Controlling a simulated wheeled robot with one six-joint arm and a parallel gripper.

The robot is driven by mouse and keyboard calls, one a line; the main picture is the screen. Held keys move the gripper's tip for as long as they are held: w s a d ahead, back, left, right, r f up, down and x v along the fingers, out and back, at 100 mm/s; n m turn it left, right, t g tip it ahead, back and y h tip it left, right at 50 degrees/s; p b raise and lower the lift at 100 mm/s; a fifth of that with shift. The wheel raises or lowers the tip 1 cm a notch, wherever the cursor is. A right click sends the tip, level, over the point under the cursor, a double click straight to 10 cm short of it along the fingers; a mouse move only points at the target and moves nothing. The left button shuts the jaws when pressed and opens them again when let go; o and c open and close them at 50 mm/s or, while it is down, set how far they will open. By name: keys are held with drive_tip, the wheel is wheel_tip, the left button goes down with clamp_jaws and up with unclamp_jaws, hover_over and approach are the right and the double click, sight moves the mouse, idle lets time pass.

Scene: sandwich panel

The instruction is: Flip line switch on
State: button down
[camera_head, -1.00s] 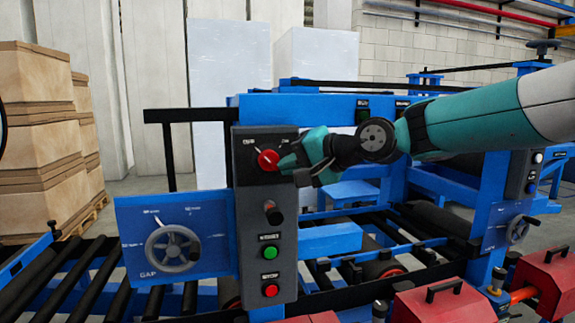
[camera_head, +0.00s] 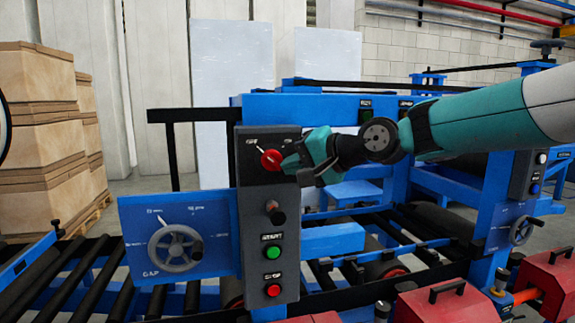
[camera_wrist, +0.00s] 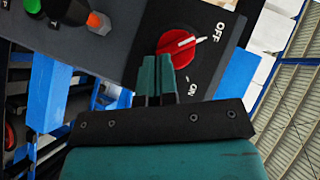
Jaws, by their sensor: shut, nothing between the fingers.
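The line switch is a red rotary knob (camera_head: 271,160) at the top of a dark grey control box (camera_head: 262,187). In the wrist view, the knob (camera_wrist: 177,48) has a white pointer directed toward the OFF label (camera_wrist: 220,31); the ON label (camera_wrist: 192,86) lies to one side. My gripper (camera_head: 288,163) is at the right of the knob in the head view. In the wrist view, my gripper (camera_wrist: 157,72) has its teal fingers together and empty, tips close beside the knob's edge. I cannot tell whether they touch it.
Below the knob are a black selector (camera_head: 275,212), a green START button (camera_head: 271,253) and a red button (camera_head: 273,291). A blue panel with a handwheel (camera_head: 175,248) adjoins the box on the left. A blue machine frame (camera_head: 335,240) stands behind and right.

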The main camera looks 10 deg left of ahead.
drive_tip(key=shift+r, duration=0.15)
drive_tip(key=shift+r+p, duration=0.7)
drive_tip(key=shift+w+d+r, duration=0.1)
drive_tip(key=shift+d+r, duration=0.1)
drive_tip(key=s+d+r+b, duration=0.1)
drive_tip(key=s+d+r, duration=0.2)
drive_tip(key=d+r, duration=0.4)
drive_tip(key=d, duration=0.2)
drive_tip(key=shift+s+d+r, duration=0.15)
drive_tip(key=shift+s+d, duration=0.15)
drive_tip(key=shift+s, duration=0.05)
